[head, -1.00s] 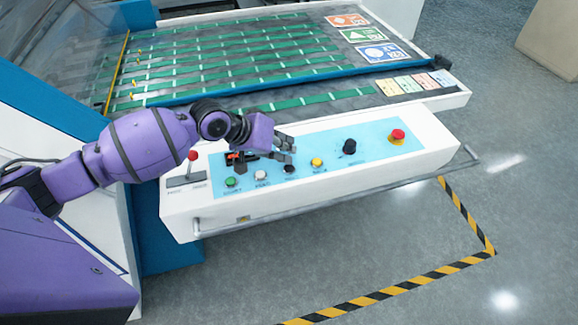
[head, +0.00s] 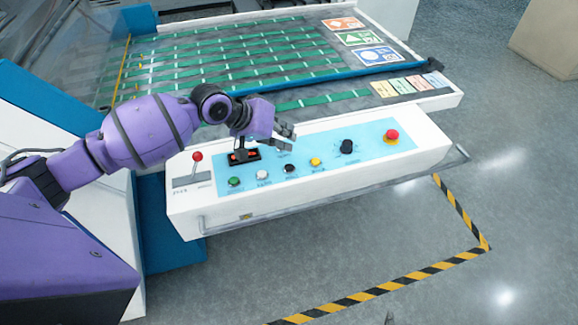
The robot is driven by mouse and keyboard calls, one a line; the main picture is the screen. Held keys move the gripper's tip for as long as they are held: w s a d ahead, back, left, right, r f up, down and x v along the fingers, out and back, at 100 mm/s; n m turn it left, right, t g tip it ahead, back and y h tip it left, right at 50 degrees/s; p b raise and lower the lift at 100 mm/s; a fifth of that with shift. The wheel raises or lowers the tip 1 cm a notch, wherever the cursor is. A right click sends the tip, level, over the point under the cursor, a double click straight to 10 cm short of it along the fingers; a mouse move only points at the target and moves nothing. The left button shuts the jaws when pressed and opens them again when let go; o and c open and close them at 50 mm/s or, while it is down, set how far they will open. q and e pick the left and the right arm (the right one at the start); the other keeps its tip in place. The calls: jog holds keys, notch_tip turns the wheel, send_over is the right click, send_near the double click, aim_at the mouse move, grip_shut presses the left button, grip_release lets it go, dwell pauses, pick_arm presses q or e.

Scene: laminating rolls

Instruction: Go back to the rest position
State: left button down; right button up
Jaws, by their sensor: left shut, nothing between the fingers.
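My left gripper (head: 289,133) is shut and empty. It hangs above the back edge of the blue control panel (head: 370,148) on the white console, apart from the buttons. My purple left arm reaches in from the left. My right gripper cannot be made out.
Behind the console lies the machine bed (head: 300,40) with green belts. A metal rail (head: 340,197) runs along the console's front. A yellow-black floor stripe (head: 400,283) marks the open grey floor at right. A beige box (head: 545,40) stands far right.

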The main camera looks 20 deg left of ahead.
dwell(0.5)
